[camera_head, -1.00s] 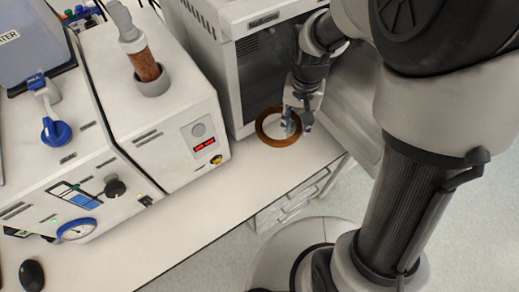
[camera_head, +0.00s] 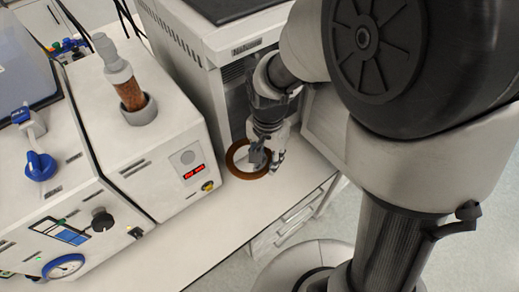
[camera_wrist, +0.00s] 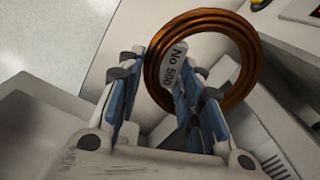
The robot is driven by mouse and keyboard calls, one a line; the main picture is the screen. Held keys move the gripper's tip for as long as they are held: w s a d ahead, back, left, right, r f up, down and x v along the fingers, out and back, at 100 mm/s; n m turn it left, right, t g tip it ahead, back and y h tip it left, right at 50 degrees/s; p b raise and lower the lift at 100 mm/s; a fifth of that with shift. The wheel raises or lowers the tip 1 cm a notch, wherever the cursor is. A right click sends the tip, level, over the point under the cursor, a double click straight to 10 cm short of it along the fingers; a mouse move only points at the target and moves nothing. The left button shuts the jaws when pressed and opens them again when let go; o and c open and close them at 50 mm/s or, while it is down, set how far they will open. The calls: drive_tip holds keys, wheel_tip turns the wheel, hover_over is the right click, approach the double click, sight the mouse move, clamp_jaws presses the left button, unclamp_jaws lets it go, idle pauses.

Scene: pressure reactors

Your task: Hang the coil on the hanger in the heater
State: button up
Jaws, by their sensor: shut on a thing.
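The coil (camera_head: 233,160) is a copper-brown ring with a pale tag. In the head view it hangs from my gripper (camera_head: 265,150), low in front of the heater. The wrist view shows the coil (camera_wrist: 250,55) beyond my gripper (camera_wrist: 160,72), with a tag (camera_wrist: 176,62) reading "No 500" by the fingertips. The fingers are closed on the coil's tag side. The heater (camera_head: 213,68) is a light grey box with a dark interior; its door (camera_head: 322,125) stands open to the right. My arm hides much of the opening, and I cannot see the hanger.
A white unit with a red display (camera_head: 194,172) and a brown-filled column (camera_head: 131,95) stands left of the heater.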

sight(265, 189)
wheel_tip(265, 189, down, 16)
drive_tip(key=b, duration=0.4)
drive_tip(key=shift+r, duration=0.25)
drive_tip(key=shift+b, duration=0.3)
drive_tip(key=shift+f, duration=0.2)
drive_tip(key=o, duration=1.3)
drive_tip(key=shift+c, duration=0.2)
drive_tip(key=r+p, duration=0.2)
drive_tip(key=r, duration=0.4)
drive_tip(key=r+p, duration=0.2)
drive_tip(key=r, duration=0.4)
drive_tip(key=r+p, duration=0.2)
drive_tip(key=r, duration=0.4)
drive_tip(key=shift+s+d, duration=0.3)
drive_tip(key=shift+d, duration=0.05)
drive_tip(key=s+d+r+n+t, duration=0.2)
drive_tip(key=s+d+r+n, duration=0.1)
drive_tip(key=s+r, duration=0.3)
drive_tip(key=s+d+r+n+t, duration=0.2)
drive_tip(key=s+d+r+n, duration=0.2)
drive_tip(key=r, duration=0.6)
drive_tip(key=s+d, duration=0.2)
drive_tip(key=s, duration=0.1)
drive_tip(key=shift+d+t, duration=0.15)
drive_tip(key=shift+t, duration=0.15)
